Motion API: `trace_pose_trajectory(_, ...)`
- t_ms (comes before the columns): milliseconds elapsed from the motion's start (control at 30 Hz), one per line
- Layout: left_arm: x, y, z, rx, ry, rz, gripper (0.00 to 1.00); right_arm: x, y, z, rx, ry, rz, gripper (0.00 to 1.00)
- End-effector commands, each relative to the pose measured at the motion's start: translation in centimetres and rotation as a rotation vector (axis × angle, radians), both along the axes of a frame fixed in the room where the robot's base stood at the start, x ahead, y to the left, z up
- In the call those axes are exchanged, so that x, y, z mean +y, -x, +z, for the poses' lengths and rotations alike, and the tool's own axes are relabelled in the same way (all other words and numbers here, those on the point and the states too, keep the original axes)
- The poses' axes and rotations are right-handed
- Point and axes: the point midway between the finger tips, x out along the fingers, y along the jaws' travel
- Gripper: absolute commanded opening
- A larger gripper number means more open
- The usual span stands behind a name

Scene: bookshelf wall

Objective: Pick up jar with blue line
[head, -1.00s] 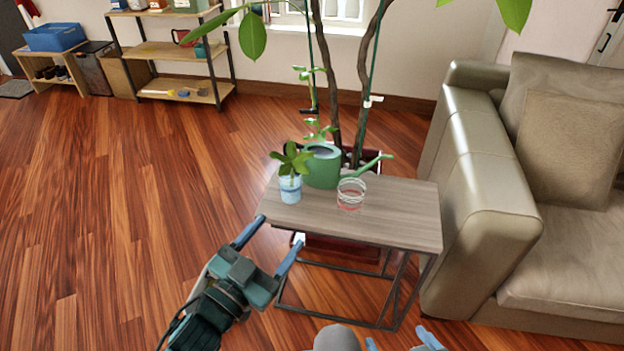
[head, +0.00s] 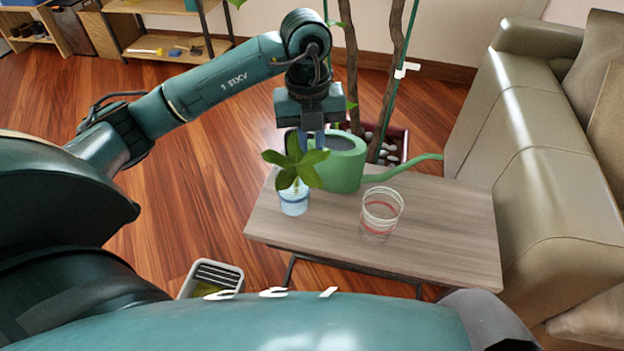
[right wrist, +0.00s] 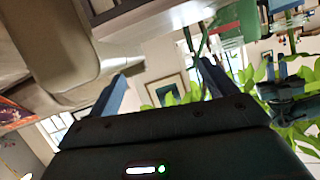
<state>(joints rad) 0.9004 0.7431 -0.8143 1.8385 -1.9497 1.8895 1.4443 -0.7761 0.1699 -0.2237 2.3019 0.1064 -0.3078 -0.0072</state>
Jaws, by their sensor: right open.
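The jar with the blue line (head: 294,201) stands upright on the small wooden table, left of centre in the head view. It is clear, with a blue band and a leafy green cutting that hides part of its top. A second clear jar with red lines (head: 381,214) stands to its right. My left gripper (head: 312,142) points down above and behind the cutting, in front of the green watering can; the gap between its fingers is unclear. My right gripper (right wrist: 160,88) is open and empty in the right wrist view, and is not visible in the head view.
The green watering can (head: 343,165) stands behind the jars, its spout reaching right. The table (head: 440,235) has bare room on its right side. A beige sofa (head: 530,150) stands close on the right. A grey bin (head: 212,277) is on the floor at front left.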

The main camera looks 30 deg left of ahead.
Motion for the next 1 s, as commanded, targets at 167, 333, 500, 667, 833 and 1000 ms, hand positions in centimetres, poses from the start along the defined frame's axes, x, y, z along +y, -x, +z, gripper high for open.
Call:
trace_pose_trajectory(167, 1.1, -0.2, -0.9, -0.005, -0.048, 0.033, 0.14, -0.1, -0.1, 0.2, -0.012, -0.001, 0.000, 0.84)
trace_pose_trajectory(333, 1.0, -0.2, -4.3, -0.004, -0.046, 0.030, 0.14, -0.2, 0.0, 0.2, -0.020, 0.002, -0.001, 0.84)
trace_pose_trajectory(500, 0.9, -0.2, -6.8, -0.006, -0.043, 0.029, 0.14, -0.3, 0.2, 0.0, -0.020, 0.006, -0.002, 0.84)
trace_pose_trajectory(667, 0.9, -0.3, -7.8, -0.007, -0.043, 0.027, 0.14, -0.3, 0.4, -0.1, -0.017, 0.008, -0.003, 0.84)
trace_pose_trajectory(833, 1.1, -0.1, -10.1, -0.004, -0.042, 0.029, 0.14, -0.4, 0.4, -0.1, -0.023, 0.007, -0.004, 0.84)
trace_pose_trajectory(1000, 1.2, -0.1, -12.3, -0.006, -0.043, 0.028, 0.14, -0.5, 0.2, 0.2, -0.038, 0.007, -0.006, 0.84)
